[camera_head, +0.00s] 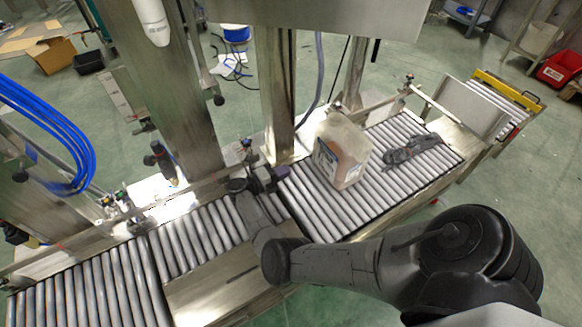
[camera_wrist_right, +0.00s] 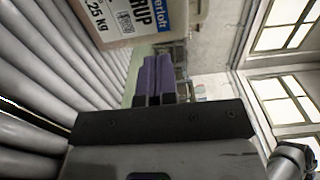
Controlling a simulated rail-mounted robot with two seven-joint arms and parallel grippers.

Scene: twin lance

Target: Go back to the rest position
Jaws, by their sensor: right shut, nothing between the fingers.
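My right arm comes in from the lower right and reaches over the roller conveyor. My right gripper (camera_head: 281,172) is near the middle of the conveyor, left of the plastic canister and apart from it. In the right wrist view its two purple fingers (camera_wrist_right: 154,75) are together, with nothing held. The translucent canister (camera_head: 341,150) of brownish contents stands upright on the rollers. Its white and blue label (camera_wrist_right: 130,18) shows at the top of the right wrist view, beyond the fingers. My left gripper is not in view.
A dark grey object (camera_head: 411,149) lies on the rollers right of the canister; I cannot tell what it is. The roller conveyor (camera_head: 195,238) runs beneath my arm. Steel posts (camera_head: 275,90) and a guide rail stand behind it. Blue hoses (camera_head: 62,135) hang at the left.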

